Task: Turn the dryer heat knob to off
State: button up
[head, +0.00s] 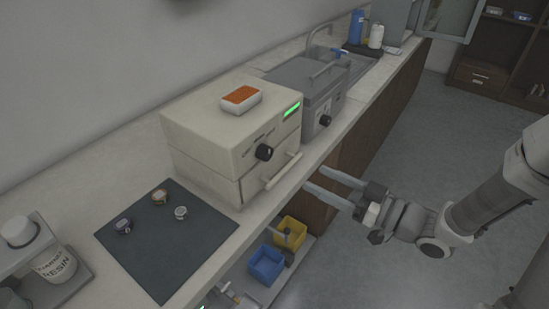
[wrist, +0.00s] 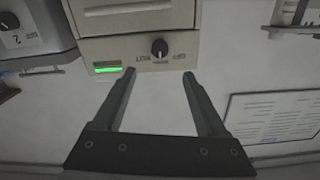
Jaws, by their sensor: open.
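The dryer appears to be the cream box (head: 215,125) on the counter, with a green light strip on its front. Its black round knob (head: 263,152) sits on the front face, above a bar handle. In the wrist view the knob (wrist: 160,48) shows at upper centre, with small print on both sides; its exact setting is too small to read. My gripper (head: 314,179) is open and empty in front of the counter, to the right of the knob in the head view. In the wrist view its fingertips (wrist: 159,75) are spread just below the knob, not touching it.
A grey lidded box (head: 310,88) with its own black knob (head: 325,120) stands beside the cream box. An orange-topped block (head: 241,97) lies on top. A dark mat (head: 165,245) holds small pieces. Yellow (head: 290,232) and blue (head: 266,264) bins sit below the counter edge.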

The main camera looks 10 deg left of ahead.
aim_at(269, 155)
jog(key=b+x, duration=0.1)
jog(key=x, duration=1.1)
jog(key=shift+w+a, duration=0.2)
jog(key=shift+a, duration=0.1)
grip_shut()
